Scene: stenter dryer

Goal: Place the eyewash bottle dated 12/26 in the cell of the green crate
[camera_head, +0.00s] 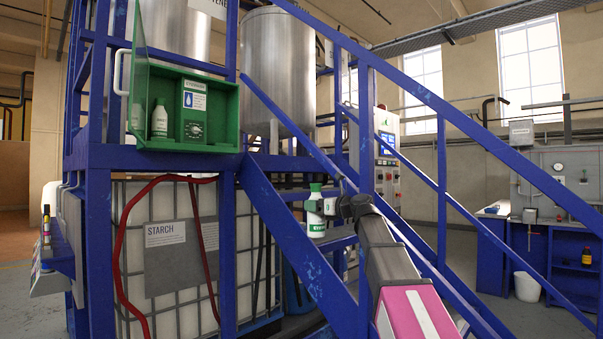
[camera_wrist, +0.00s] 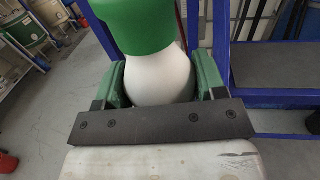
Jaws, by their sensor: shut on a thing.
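My gripper (camera_head: 330,207) is shut on a white bottle (camera_head: 315,216) with a green cap and a green label band. It holds the bottle upright in front of the blue stair frame, right of and below the green crate. In the wrist view the green finger pads of my gripper (camera_wrist: 162,82) press on both sides of the white bottle (camera_wrist: 160,78), with its green cap toward the top. No date is legible. The open-fronted green crate (camera_head: 190,150) is at upper left, with a white bottle (camera_head: 160,121) in its left part and an eyewash sign (camera_head: 195,100) in its middle.
A clear green-tinted door (camera_head: 138,75) stands open at the crate's left. Blue stair rails (camera_head: 430,100) slope across the right, close to my arm. A blue post (camera_head: 227,250) and a white starch tank (camera_head: 165,275) are below the crate. Steel tanks (camera_head: 278,70) stand behind.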

